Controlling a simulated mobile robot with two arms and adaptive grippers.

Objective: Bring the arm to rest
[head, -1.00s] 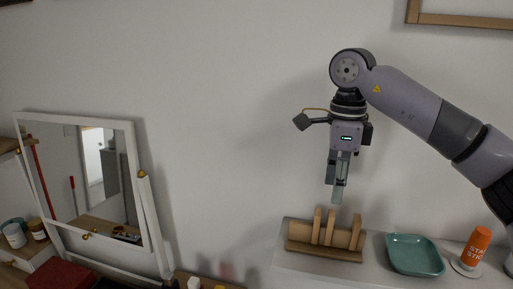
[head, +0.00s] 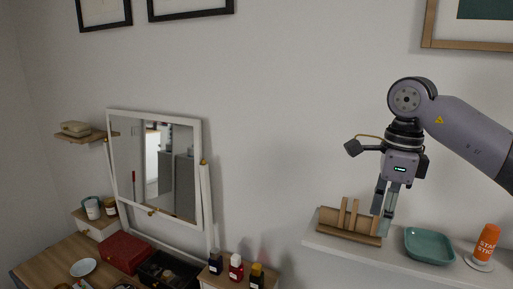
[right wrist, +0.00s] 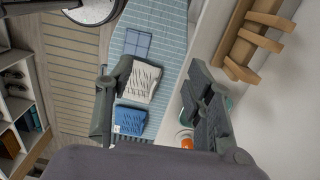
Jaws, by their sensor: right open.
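My right gripper (head: 384,204) hangs pointing down in the head view, in front of the wall and close to the wooden rack on the white shelf. It also shows in the right wrist view (right wrist: 158,110), with its two fingers spread wide and nothing between them. My left gripper is in neither view.
A tilting mirror (head: 155,165), a red box (head: 125,252) and small bottles (head: 236,267) are at left.

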